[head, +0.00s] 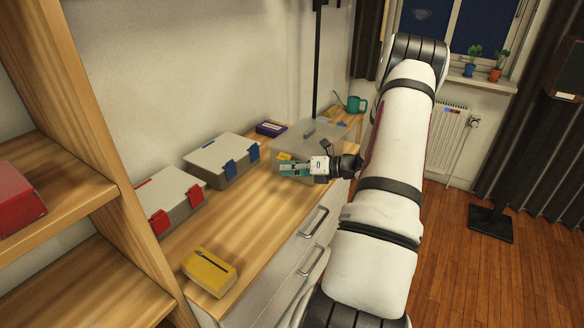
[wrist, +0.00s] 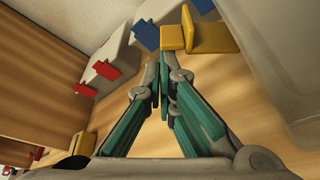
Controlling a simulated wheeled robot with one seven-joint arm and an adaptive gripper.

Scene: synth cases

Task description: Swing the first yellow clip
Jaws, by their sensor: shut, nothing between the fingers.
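The case with the yellow clip is the pale, see-through one (head: 322,132) at the far end of the counter; its wall fills the right side of the wrist view (wrist: 285,75). One yellow clip (head: 285,156) shows on its front left, and in the wrist view it appears as a narrow block joined to a wider plate (wrist: 208,39), sticking out from the wall. My gripper (head: 284,169) is shut and empty, its fingertips (wrist: 158,72) just short of the clip. I cannot tell if they touch it. Any other yellow clip is hidden, perhaps behind my gripper.
A case with blue clips (head: 220,156) and one with red clips (head: 170,194) stand along the wall to the left. A yellow box (head: 209,271) lies at the near end, a purple box (head: 271,128) at the back. Bare counter lies in front of the cases.

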